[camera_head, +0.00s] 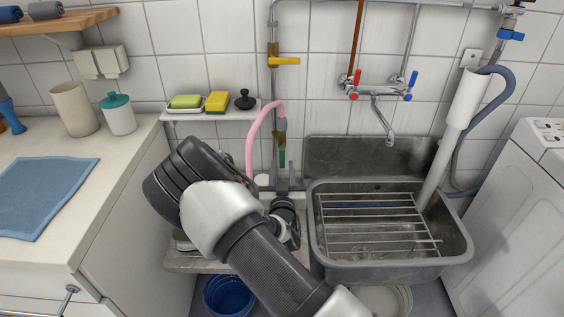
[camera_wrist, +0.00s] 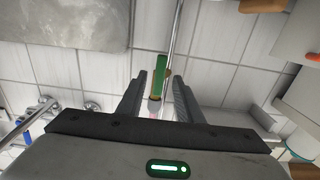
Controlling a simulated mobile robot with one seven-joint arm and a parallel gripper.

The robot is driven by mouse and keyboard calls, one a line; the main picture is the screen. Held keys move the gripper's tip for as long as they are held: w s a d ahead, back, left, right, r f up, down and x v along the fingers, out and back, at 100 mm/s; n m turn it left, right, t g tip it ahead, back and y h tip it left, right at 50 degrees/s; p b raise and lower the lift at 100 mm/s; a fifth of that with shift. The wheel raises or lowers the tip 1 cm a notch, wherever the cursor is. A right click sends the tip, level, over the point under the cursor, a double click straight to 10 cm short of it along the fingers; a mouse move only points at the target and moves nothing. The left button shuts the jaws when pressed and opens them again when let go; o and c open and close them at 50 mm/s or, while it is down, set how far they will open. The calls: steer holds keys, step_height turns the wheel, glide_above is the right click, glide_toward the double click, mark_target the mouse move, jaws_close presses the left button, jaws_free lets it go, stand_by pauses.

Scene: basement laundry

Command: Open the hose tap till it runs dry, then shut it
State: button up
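The hose tap shows on the wall pipe in the head view as a brass body (camera_head: 282,125) with a green lever (camera_head: 283,157) pointing down. A pink hose (camera_head: 252,140) arches from it to the left and down. My gripper (camera_head: 284,183) is below and in front of the lever. In the wrist view, which looks upside down, the green lever (camera_wrist: 160,72) lies between the tips of the two open dark fingers. Gaps show on both sides, so I see no grip. Whether a finger touches the lever and whether water runs cannot be told. The hose's lower end is hidden.
A yellow lever (camera_head: 285,61) sits higher on the same pipe. The sink (camera_head: 440,255) with its wire rack is at right, below a mixer tap (camera_head: 383,92). A small shelf (camera_head: 210,115) with sponges is at left. A blue bucket (camera_head: 228,297) stands below.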

mark_target(282, 161)
steer(key=w, duration=0.5)
steer(key=shift+b, duration=0.3)
jaws_close()
